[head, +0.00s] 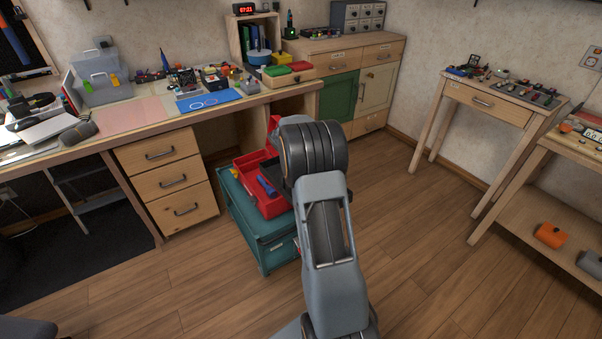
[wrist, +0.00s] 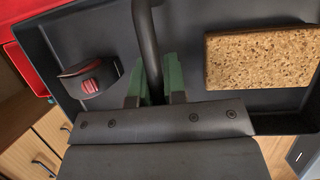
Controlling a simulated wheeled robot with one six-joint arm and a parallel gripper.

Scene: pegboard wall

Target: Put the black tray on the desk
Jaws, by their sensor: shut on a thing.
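The black tray (wrist: 105,28) fills much of the wrist view, with a dark bar handle (wrist: 148,35) running across it. My gripper (wrist: 154,84) has green-padded fingers shut on the handle. A black and red tool, like a tape measure (wrist: 90,77), lies in the tray left of the handle, and a speckled brown block (wrist: 262,57) lies right of it. In the head view my arm hides the gripper and most or all of the tray. The desk (head: 240,108) with its light wooden top stands along the wall at the left. I cannot tell whether the tray hangs clear of what is below.
An open red toolbox (head: 270,207) with a blue-handled tool in it sits on a teal cabinet (head: 277,243) by the desk. The desk top carries a pink mat (head: 135,112), a blue mat (head: 208,99) and many tools. Open wooden floor (head: 170,285) lies in front.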

